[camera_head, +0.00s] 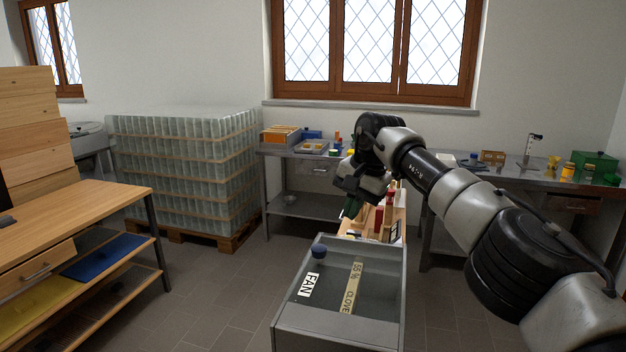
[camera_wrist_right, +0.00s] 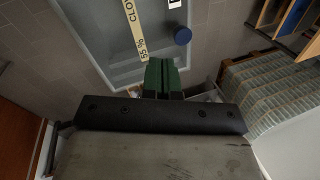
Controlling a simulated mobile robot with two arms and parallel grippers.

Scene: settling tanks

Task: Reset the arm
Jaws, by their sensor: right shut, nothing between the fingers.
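My right arm (camera_head: 465,205) reaches in from the right in the head view. Its gripper (camera_head: 352,208), with green fingers, points down above the far end of the grey tank (camera_head: 396,308). In the right wrist view the green fingers (camera_wrist_right: 162,77) are together with nothing between them. The tank carries a "FAN" label (camera_head: 309,285) and a "55 % CLOVE" strip (camera_head: 352,286). My left gripper is not in view.
A wooden bench (camera_head: 60,222) stands at the left. A pallet stack of glass jars (camera_head: 180,170) is at the back left. Metal tables with small containers line the back wall. A wooden tray with bottles (camera_head: 377,222) lies behind the tank. Tiled floor (camera_head: 220,285) is clear left of the tank.

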